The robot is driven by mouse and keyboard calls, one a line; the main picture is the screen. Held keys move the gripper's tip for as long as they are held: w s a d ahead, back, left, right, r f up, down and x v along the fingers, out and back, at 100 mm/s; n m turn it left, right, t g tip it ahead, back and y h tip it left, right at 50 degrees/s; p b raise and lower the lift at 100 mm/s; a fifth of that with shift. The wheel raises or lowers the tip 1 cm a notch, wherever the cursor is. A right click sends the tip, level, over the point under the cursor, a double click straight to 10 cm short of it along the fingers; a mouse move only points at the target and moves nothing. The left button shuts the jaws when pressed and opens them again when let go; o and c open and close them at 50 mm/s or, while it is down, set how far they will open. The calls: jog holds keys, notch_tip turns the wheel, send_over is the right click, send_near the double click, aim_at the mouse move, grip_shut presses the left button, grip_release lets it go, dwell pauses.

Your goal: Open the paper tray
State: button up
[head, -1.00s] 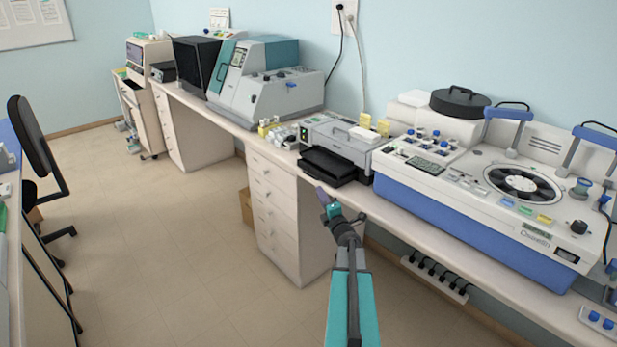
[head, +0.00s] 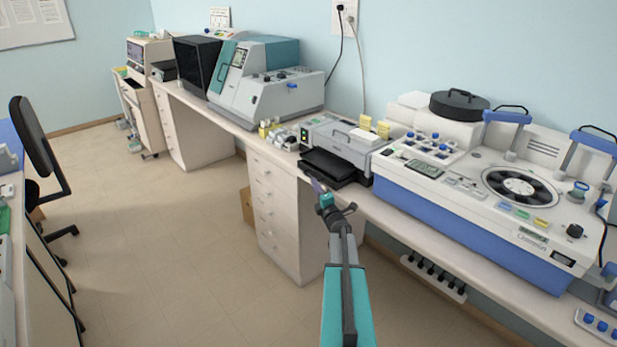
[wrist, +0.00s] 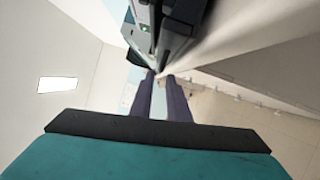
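The paper tray (head: 328,166) is the black tray at the front of the grey printer (head: 342,138) on the bench. It juts out towards the bench's front edge. My gripper (head: 317,185) is just in front of and below the tray in the head view. Its dark purple fingers show in the wrist view (wrist: 161,77) with a narrow gap and nothing seen between them. The printer's dark front parts (wrist: 186,30) rise just beyond the fingertips there. I cannot tell whether the fingertips touch the tray.
A large white and blue staining machine (head: 470,210) stands right of the printer. Small bottles and yellow items (head: 272,130) stand to its left. A drawer cabinet (head: 275,205) is under the bench. The floor (head: 150,235) to the left is clear.

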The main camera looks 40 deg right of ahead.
aim_at(310, 177)
jog(key=shift+p+x, duration=1.3)
jog(key=shift+x, duration=2.35)
jog(key=shift+c, duration=0.4)
grip_shut()
